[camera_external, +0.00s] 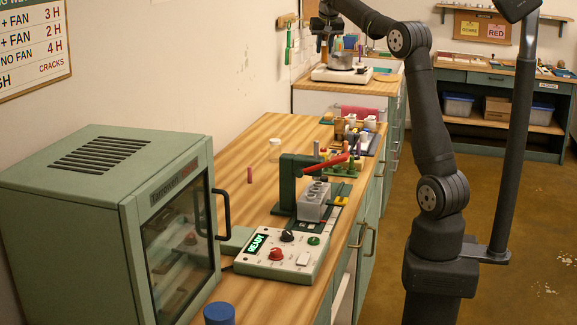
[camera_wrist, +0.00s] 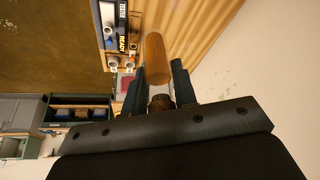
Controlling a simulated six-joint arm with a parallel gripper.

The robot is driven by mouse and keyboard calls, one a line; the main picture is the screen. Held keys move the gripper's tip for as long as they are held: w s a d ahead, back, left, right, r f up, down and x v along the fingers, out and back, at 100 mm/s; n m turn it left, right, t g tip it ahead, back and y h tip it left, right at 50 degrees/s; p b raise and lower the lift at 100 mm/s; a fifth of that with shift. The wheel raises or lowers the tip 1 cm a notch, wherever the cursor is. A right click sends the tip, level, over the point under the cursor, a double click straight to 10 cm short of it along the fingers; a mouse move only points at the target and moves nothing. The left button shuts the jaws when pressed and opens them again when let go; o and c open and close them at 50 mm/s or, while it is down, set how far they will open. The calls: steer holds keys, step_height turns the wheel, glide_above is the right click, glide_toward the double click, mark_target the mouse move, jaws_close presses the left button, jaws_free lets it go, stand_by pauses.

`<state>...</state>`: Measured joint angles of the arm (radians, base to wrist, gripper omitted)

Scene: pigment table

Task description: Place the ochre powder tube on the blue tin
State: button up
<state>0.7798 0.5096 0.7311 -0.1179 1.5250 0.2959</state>
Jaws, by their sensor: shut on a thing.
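An orange-brown tube, the ochre powder tube (camera_wrist: 155,58), stands out from between my gripper's dark fingers in the wrist view. My gripper (camera_wrist: 158,82) is shut on it near one end. A blue round tin (camera_external: 219,314) shows at the bottom edge of the external view, in front of the green oven, partly cut off. My gripper is far from it.
The green oven (camera_external: 95,195) stands at the near left. A control box (camera_external: 283,256) with knobs and a green press (camera_external: 290,182) with a red handle stand mid-bench. Several small tubes and racks crowd the bench's far end.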

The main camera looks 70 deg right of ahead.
step_height(320, 180, up, 3)
steer(key=shift+f, duration=0.1)
steer(key=shift+r, duration=0.9)
steer(key=w+a+n+t+y, duration=0.1)
steer(key=w+a+n, duration=0.2)
steer(key=w+a, duration=0.65)
steer(key=w+a+n, duration=0.2)
steer(key=w+a, duration=0.5)
steer(key=a, duration=0.6)
steer(key=w+a+n+t+y, duration=0.15)
steer(key=a+n, duration=0.25)
steer(key=a, duration=1.6)
steer(key=w+a+n+y, duration=0.1)
steer(key=w+a+n, duration=0.2)
steer(key=a, duration=1.6)
steer(key=n+g+y, duration=0.1)
steer(key=n+y, duration=0.2)
steer(key=n, duration=0.5)
glide_above(217, 310)
steer(key=f, duration=0.1)
step_height(217, 310, down, 35)
steer(key=shift+f, duration=0.1)
